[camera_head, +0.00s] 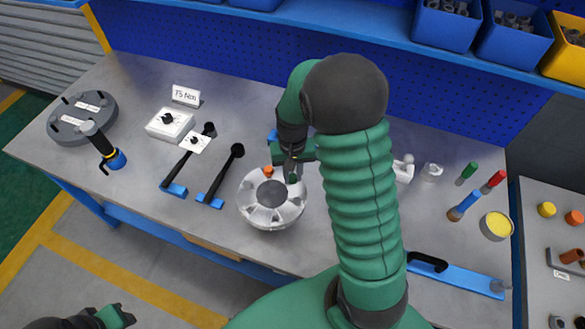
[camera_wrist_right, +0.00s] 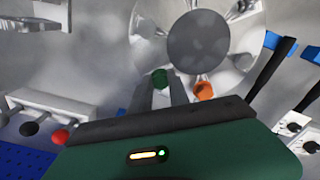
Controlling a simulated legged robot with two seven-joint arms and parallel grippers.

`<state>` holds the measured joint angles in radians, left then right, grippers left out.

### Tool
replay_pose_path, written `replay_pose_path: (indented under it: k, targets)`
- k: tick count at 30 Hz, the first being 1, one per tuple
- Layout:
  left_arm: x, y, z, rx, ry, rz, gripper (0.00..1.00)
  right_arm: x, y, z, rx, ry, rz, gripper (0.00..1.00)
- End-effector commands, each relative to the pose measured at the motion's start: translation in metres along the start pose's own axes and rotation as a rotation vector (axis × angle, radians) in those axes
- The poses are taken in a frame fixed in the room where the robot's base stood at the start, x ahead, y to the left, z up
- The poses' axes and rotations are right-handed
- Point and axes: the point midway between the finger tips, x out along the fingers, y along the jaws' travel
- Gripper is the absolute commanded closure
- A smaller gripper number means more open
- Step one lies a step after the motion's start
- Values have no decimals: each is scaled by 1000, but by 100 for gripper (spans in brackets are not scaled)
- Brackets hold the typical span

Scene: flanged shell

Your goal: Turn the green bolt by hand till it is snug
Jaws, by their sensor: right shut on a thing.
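The round metal flanged shell (camera_head: 250,212) with a dark centre disc stands on the workbench; it also shows at the top of the right wrist view (camera_wrist_right: 232,82). The green bolt (camera_wrist_right: 159,76) is at the shell's rim, between the fingertips of my right gripper (camera_wrist_right: 162,92). In the head view my right gripper (camera_head: 292,170) reaches down over the far side of the rim and is shut on the bolt, mostly hiding it. An orange bolt (camera_head: 268,171) stands beside it on the rim. My left gripper (camera_head: 117,316) is at the lower left, away from the bench; its jaws are unclear.
A "75 Nm" sign (camera_head: 186,95), a white box (camera_head: 170,124) and a grey round flange (camera_head: 82,118) are further left. A blue bar (camera_head: 460,275) lies at the front right.

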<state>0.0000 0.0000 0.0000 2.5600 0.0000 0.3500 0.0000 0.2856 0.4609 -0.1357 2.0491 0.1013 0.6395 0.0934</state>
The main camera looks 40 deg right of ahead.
Motion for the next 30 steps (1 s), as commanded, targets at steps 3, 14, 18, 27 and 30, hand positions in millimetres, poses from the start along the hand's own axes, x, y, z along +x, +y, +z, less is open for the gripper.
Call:
replay_pose_path:
  k: [3, 14, 18, 27, 30]
  targets:
    - [-14, 0, -3, 0, 0, 0, 64, -7, 0, -2, 110, 7, 0, 100]
    - [-40, 0, -9, 0, 0, 0, 64, -7, -2, -4, 452, 9, -2, 100]
    - [-50, 0, -12, 0, 0, 0, 64, -7, -3, -4, 585, 9, -3, 100]
    - [-68, 0, -16, 0, 0, 0, 64, -6, -5, -6, 838, 10, -6, 100]
    - [-72, 0, -17, 0, 0, 0, 64, -6, -5, -6, 904, 10, -6, 100]
